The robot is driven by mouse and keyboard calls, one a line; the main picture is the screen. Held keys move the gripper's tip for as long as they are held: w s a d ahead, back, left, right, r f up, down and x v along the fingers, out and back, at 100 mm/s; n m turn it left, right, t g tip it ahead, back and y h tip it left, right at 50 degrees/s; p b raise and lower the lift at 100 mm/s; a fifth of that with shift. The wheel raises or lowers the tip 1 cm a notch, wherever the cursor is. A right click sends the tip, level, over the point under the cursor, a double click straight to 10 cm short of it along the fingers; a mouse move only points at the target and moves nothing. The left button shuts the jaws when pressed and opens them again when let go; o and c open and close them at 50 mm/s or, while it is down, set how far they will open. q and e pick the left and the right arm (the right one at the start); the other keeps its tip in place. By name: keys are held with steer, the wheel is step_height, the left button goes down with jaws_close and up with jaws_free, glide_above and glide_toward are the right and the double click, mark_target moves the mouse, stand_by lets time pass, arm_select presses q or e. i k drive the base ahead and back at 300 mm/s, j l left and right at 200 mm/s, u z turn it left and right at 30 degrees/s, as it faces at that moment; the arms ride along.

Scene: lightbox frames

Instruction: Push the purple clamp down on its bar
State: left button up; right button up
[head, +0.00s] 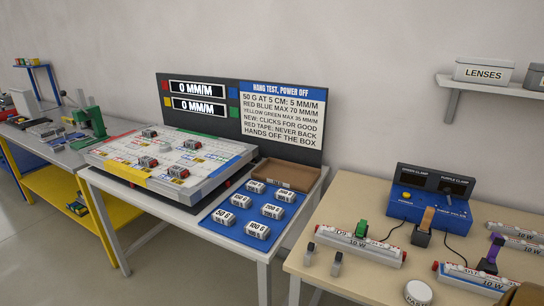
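The purple clamp (494,249) is on the wooden table at the right. Its purple lever stands up at a slight tilt above a black base (487,267). The base is at the far edge of a white bar (470,277) marked 10 W; I cannot tell whether it touches the bar. A green clamp (361,228) stands at a second white bar (350,246) to the left. A blue box (407,211) with two dark displays, labelled for the green and purple clamps, stands behind. Neither gripper is in view.
An orange-brown lever on a black base (423,239) stands before the blue box. More white bars (515,233) lie at the right. A round white-topped container (418,293) and a brown object (524,297) are at the front edge. Two small grey blocks (336,265) stand at the left.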

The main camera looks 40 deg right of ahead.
mark_target(498, 241)
steer(key=z, duration=1.85)
steer(key=l+u, duration=0.15)
steer(key=u, duration=0.3)
steer(key=l+u, duration=0.1)
steer(key=u, duration=0.4)
steer(key=l+u, duration=0.15)
steer(key=u, duration=0.3)
steer(key=k+l+u, duration=0.4)
steer(key=l, duration=0.2)
steer(key=k+l+u, duration=0.75)
steer(key=k+l, duration=0.1)
steer(key=k, duration=0.1)
